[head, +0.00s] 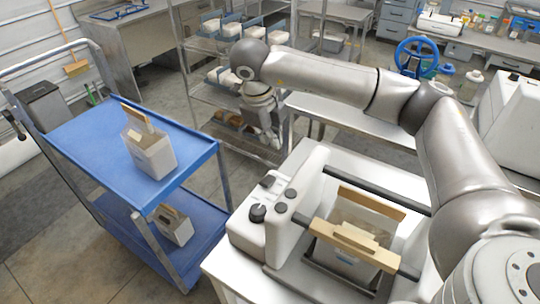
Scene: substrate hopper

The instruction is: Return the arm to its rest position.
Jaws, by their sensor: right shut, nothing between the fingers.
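My right arm reaches in from the right edge and stretches across the upper middle of the head view. Its gripper (268,138) hangs down at the far end, in front of the wire shelf rack. The gripper is shut and holds nothing. It is well apart from the white machine and the blue cart. My left gripper is out of view.
A blue cart (92,150) at left carries a box (152,155) on top and another box (174,225) below. A shelf rack (187,70) stands behind the gripper.

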